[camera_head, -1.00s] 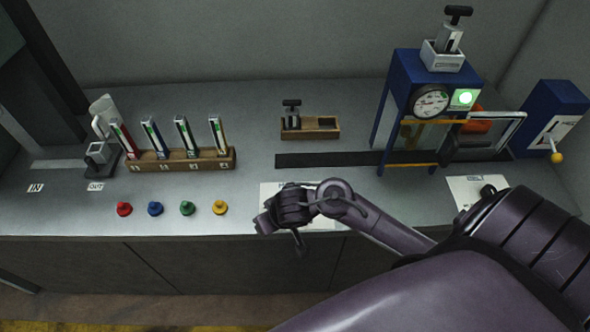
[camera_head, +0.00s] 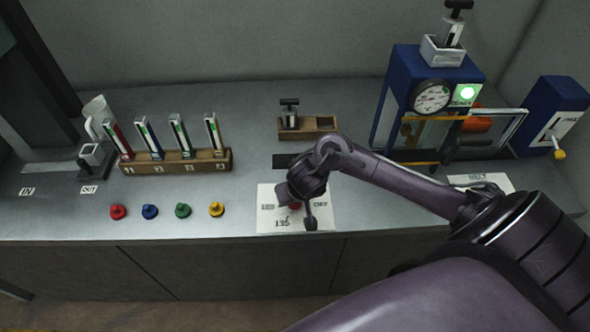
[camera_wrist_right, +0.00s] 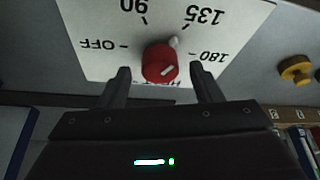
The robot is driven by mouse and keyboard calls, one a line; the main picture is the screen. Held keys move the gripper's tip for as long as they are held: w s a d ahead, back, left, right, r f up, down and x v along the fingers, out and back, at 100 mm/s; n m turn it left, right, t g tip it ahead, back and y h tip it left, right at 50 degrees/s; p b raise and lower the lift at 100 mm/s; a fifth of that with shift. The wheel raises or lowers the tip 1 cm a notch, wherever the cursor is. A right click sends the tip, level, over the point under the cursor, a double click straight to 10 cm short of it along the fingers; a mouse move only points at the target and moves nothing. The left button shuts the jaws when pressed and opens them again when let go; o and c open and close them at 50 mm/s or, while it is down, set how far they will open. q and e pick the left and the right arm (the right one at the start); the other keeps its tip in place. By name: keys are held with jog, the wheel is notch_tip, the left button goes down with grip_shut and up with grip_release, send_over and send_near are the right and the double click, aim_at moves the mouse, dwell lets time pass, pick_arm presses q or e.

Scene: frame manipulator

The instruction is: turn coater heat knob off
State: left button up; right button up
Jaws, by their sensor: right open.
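The heat knob is a red round dial on a white panel (camera_head: 268,222) at the front middle of the counter. In the head view my right gripper partly covers the knob (camera_head: 295,206). In the right wrist view the whole knob (camera_wrist_right: 160,64) shows, and its white pointer is turned toward the 135 mark. OFF, 90 and 180 are also printed around it. My right gripper (camera_wrist_right: 160,72) is open, with one finger on each side of the knob in this view. I cannot tell whether the fingers touch it. My left gripper is not in view.
Red, blue, green and yellow knobs (camera_head: 183,210) line the counter's front edge to the left. Behind them stands a wooden rack (camera_head: 178,163) of coloured holders. A blue press with a gauge (camera_head: 430,97) and a blue lever box (camera_head: 548,112) stand at the right.

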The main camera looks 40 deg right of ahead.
jog(key=shift+w+f, duration=0.25)
jog(key=shift+f, duration=0.3)
jog(key=c, duration=1)
